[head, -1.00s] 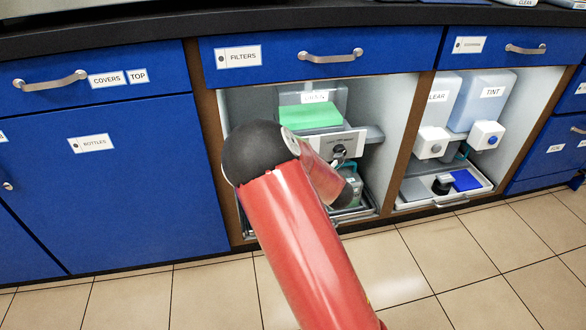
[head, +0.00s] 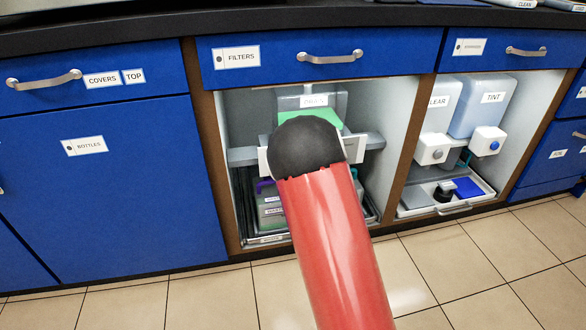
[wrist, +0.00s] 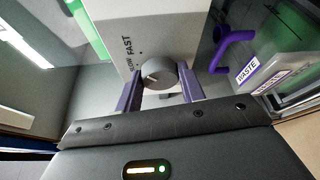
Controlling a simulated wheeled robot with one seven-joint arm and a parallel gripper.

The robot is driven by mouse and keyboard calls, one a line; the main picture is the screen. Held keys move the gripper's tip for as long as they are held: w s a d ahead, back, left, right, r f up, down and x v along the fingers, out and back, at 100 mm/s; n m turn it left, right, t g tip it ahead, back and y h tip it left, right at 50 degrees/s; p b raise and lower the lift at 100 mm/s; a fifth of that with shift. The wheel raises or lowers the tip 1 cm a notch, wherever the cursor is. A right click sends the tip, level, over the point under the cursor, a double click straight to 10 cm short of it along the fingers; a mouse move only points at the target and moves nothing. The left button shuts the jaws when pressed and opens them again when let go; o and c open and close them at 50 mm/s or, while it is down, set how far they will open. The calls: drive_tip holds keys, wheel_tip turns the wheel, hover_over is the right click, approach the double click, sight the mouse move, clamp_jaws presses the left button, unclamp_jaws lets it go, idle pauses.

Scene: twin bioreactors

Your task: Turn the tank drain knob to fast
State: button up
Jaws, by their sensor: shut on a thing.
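The tank drain knob (wrist: 160,74) is a round grey knob on a white panel (wrist: 165,30) in the wrist view. The words SLOW and FAST are printed beside it on the panel. My gripper (wrist: 161,84) has its two purple fingers on either side of the knob and is shut on it. A pale mark shows on the knob's face, but I cannot tell exactly which way it points. In the head view the tank (head: 326,103) with green contents stands in the open cabinet. My arm hides the knob and my gripper there.
Below the panel in the cabinet is a container (head: 270,208); in the wrist view a WASTE-labelled container (wrist: 270,72) with a purple handle stands right of the knob. Cabinet walls close in on both sides. CLEAR and TINT dispensers (head: 481,105) stand in the right bay. The floor is clear.

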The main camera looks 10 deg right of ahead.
drive_tip(key=o, duration=1)
drive_tip(key=v, duration=0.7)
drive_tip(key=shift+s+d, duration=0.15)
drive_tip(key=shift+s, duration=0.2)
